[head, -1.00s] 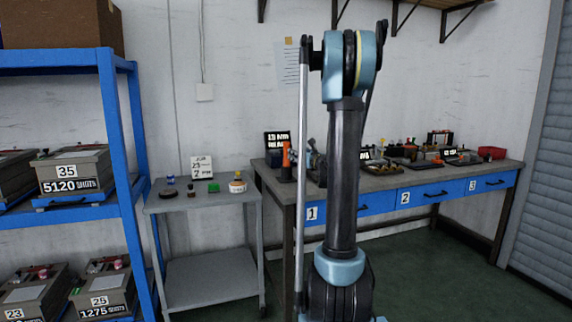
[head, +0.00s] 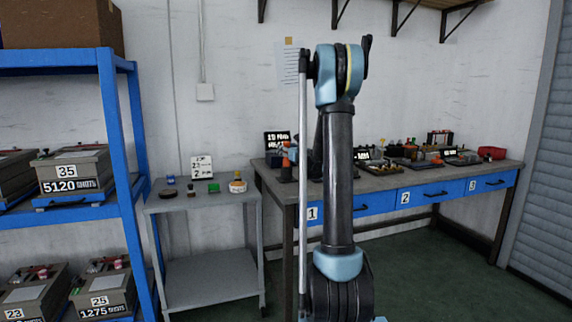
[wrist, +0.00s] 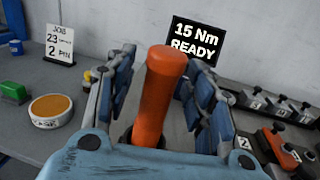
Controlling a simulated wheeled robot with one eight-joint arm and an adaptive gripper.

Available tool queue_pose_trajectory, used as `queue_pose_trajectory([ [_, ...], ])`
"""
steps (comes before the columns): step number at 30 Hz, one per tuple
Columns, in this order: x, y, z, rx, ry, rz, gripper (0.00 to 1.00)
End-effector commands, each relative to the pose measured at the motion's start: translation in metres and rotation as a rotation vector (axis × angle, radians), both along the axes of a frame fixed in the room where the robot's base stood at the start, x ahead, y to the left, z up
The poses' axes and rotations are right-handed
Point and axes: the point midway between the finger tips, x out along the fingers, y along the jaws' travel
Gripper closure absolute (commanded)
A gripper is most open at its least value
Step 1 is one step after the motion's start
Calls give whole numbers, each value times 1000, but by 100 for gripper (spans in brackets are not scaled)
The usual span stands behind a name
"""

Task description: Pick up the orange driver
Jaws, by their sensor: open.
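The orange driver (wrist: 158,92) stands upright, slightly tilted in the wrist view, with its handle between the two blue-padded fingers of my gripper (wrist: 162,66). The fingers are open, one on each side, and gaps show between them and the handle. A dark holder shows at its lower end, mostly hidden by my gripper body. In the head view the driver (head: 286,162) is small, at the left end of the workbench, and my arm covers much of the area beside it.
A screen (wrist: 196,42) reading "15 Nm READY" stands behind the driver. The workbench (head: 376,184) carries several fixtures to the right. A grey cart (head: 203,203) at left holds a job card (wrist: 55,43), a green item (wrist: 14,92) and a round orange-topped tub (wrist: 51,109).

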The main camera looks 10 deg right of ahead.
Motion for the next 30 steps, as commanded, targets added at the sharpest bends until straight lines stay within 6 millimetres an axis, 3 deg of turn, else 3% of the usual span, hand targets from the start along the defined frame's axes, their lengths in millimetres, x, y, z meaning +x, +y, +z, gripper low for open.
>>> queue_pose_trajectory([
  [5,0,0,0,0,0,0,51],
  [12,0,0,0,0,0,0,100],
  [24,0,0,2,0,0,0,100],
  [30,0,0,20,0,0,0,100],
])
